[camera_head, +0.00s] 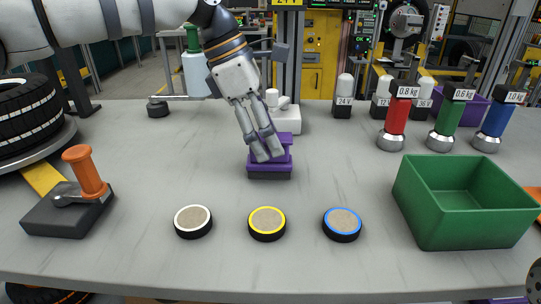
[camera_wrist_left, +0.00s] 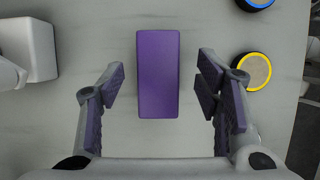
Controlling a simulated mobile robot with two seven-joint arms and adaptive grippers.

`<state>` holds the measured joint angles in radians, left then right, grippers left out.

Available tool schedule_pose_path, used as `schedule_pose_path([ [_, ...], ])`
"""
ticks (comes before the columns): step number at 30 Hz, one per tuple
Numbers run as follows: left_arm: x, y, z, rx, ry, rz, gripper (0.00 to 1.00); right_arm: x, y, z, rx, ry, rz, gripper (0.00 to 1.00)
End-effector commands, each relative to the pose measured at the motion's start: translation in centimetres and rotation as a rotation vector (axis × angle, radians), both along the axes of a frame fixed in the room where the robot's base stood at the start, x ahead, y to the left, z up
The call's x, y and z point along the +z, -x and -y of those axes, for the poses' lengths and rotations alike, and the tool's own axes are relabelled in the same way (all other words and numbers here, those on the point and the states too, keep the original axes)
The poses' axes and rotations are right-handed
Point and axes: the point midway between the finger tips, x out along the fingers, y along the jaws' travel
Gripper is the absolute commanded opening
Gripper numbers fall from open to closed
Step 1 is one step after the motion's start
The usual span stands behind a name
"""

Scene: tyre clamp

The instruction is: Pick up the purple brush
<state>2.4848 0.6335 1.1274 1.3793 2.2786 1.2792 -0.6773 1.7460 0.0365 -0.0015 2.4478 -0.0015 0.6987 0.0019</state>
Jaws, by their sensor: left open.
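The purple brush (camera_head: 272,170) stands on the grey table near the middle, with a purple upper part and a dark base. In the left wrist view it appears from above as a purple rectangle (camera_wrist_left: 158,74). My left gripper (camera_head: 267,153) points down at the brush, its fingertips partly covering the top in the head view. In the left wrist view the open fingers (camera_wrist_left: 160,84) lie on either side of the brush's lower part, with gaps on both sides. My right gripper does not show clearly.
White, yellow (camera_head: 267,223) and blue (camera_head: 342,224) ringed discs lie in front of the brush. A white object (camera_head: 287,121) stands close behind it. A green bin (camera_head: 460,215) is at right, an orange-handled tool (camera_head: 85,175) at left.

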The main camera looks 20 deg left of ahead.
Motion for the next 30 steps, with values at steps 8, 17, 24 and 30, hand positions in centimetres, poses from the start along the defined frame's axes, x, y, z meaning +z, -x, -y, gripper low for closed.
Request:
schedule_pose_path([
  [8, -4.2, -0.5, 1.7, -0.001, -0.002, -0.001, 0.58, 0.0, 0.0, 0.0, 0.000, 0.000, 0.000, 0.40],
  [17, -4.3, -0.5, 1.7, -0.001, -0.001, 0.000, 0.38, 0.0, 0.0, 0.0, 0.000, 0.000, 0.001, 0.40],
  [24, -4.2, -0.5, 1.7, -0.001, -0.001, 0.001, 0.00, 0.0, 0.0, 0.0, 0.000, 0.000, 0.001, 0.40],
  [30, -4.1, -0.6, 1.7, -0.001, -0.001, 0.001, 0.00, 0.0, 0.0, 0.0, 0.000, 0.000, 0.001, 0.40],
])
